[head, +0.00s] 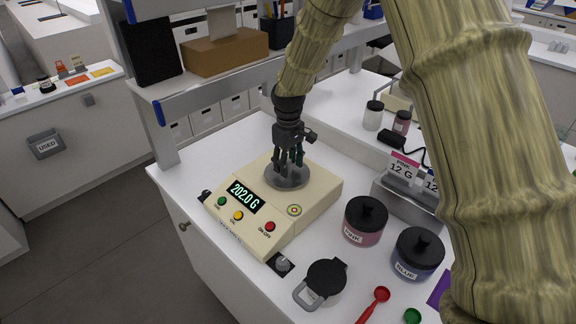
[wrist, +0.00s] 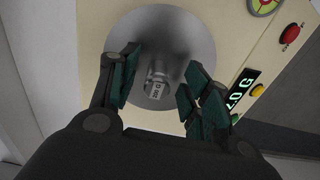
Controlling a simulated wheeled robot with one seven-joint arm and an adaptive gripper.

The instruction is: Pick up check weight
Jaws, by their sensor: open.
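The check weight (wrist: 155,89) is a small metal piece with a "200 G" label, standing on the round metal pan (wrist: 199,40) of the scale in the wrist view. My gripper (wrist: 160,85) is open over the pan, with its dark green finger pads on either side of the weight and apart from it. In the head view my gripper (head: 290,172) points down at the pan (head: 287,181), and its fingers hide the weight. The cream scale (head: 322,190) reads "202.0 G" on its display (head: 243,196).
Jars labelled pink (head: 364,222) and blue (head: 416,255) stand right of the scale. A dark round lidded object (head: 325,279), a red scoop (head: 374,303) and a green scoop (head: 412,316) lie in front. A shelf (head: 215,85) overhangs behind my gripper.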

